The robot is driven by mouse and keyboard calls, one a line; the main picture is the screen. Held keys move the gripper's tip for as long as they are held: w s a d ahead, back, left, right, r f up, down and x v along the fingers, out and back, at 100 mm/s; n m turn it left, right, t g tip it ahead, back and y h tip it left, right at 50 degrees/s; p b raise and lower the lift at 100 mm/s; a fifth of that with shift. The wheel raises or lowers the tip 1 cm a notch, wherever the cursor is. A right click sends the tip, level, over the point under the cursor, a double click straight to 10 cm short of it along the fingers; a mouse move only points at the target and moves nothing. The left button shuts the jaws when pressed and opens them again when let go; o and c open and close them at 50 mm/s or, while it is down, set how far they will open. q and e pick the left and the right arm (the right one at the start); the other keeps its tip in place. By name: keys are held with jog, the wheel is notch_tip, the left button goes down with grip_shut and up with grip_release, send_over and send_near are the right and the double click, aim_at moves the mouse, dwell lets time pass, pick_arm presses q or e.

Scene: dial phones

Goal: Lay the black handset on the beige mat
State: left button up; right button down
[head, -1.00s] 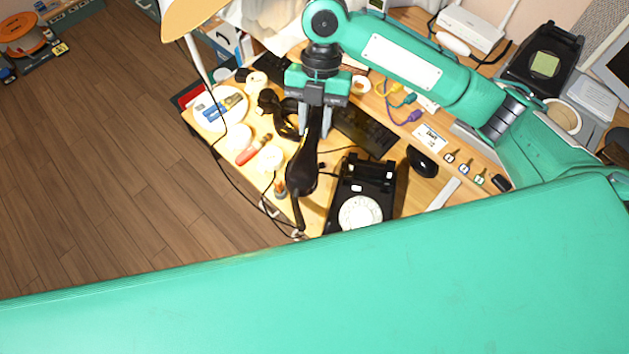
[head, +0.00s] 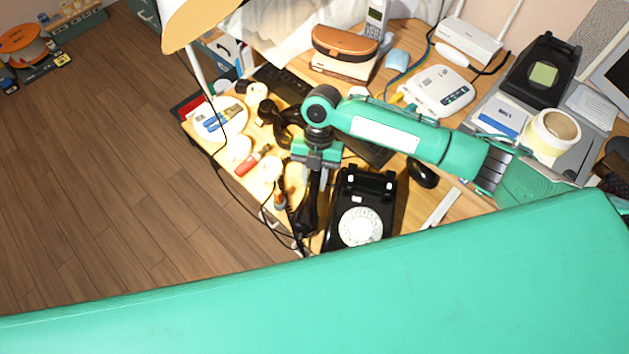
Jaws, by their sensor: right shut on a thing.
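My right gripper (head: 319,172) points down over the near-left part of the desk. It is shut on the black handset (head: 306,214), which hangs long and dark beneath it, just left of the black dial phone (head: 361,212). The gripper hides the upper end of the handset. I cannot tell whether its lower end touches the desk. I cannot pick out the beige mat from the pale wood around the handset. My left gripper is not in view.
Another black curved object (head: 283,128) lies left of the gripper. A white plate (head: 206,132), a red-handled tool (head: 251,161) and white round items crowd the left side. A black mouse (head: 422,173) lies right of the phone. My green body covers the near side.

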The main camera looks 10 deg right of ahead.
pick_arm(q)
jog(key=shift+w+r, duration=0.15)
pick_arm(e)
jog(key=shift+f, duration=1.1)
jog(key=c, duration=1.1)
grip_release()
jog(key=shift+f, duration=0.1)
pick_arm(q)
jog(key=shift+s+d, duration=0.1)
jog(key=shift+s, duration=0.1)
pick_arm(e)
jog(key=v, duration=1)
jog(key=shift+w+r, duration=0.15)
jog(key=shift+r, duration=0.2)
jog(key=shift+w+d+r, duration=0.1)
jog(key=shift+w+r, duration=0.1)
jog(key=shift+r, duration=0.5)
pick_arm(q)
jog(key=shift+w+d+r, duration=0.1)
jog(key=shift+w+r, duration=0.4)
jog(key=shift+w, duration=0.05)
